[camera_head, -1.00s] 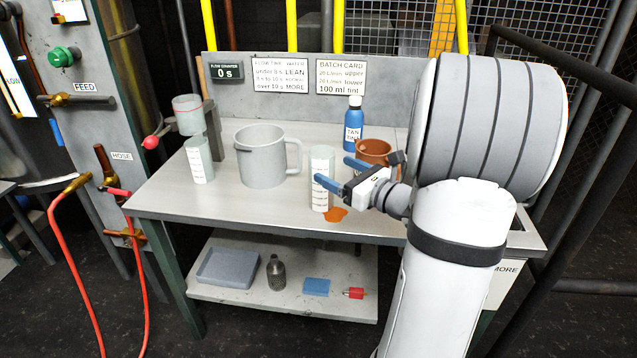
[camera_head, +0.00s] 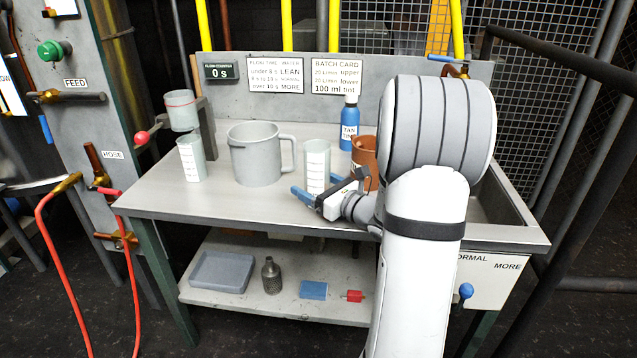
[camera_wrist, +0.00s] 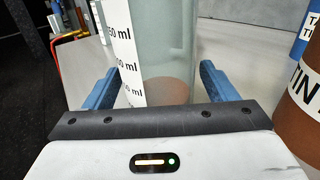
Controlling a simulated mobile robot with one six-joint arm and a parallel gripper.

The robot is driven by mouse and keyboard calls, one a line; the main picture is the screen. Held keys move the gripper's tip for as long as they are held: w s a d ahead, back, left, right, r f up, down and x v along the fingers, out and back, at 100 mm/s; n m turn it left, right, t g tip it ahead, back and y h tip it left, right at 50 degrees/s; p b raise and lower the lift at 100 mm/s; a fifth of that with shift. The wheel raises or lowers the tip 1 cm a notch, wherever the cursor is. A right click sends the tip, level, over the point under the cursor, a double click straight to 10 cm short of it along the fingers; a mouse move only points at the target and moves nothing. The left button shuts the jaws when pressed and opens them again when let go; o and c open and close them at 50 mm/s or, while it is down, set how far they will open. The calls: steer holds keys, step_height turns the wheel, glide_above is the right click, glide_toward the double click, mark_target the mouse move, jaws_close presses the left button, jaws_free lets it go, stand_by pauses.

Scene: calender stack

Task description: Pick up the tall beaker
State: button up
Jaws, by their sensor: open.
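The tall beaker (camera_head: 317,158) is clear, with a white graduated strip, and stands upright near the front of the bench. My gripper (camera_head: 318,186) is low at the beaker, its blue fingers open. In the wrist view, the beaker (camera_wrist: 170,45) stands ahead between the spread fingers of my gripper (camera_wrist: 158,78), with visible gaps beside it. A brownish patch shows low in the beaker; I cannot tell whether it is inside or seen through the wall. The beaker's base is hidden by my gripper in the head view.
A brown pot (camera_head: 364,154) stands close to the right, with a blue tint bottle (camera_head: 349,128) behind. A large grey jug (camera_head: 256,160) stands to the left, then a smaller beaker (camera_head: 190,160). The bench (camera_head: 240,204) front is clear left of my gripper.

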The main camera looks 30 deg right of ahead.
steer(key=shift+w+a, duration=0.2)
steer(key=shift+w, duration=0.35)
steer(key=c, duration=1.1)
steer(key=shift+r, duration=0.15)
steer(key=shift+c, duration=0.2)
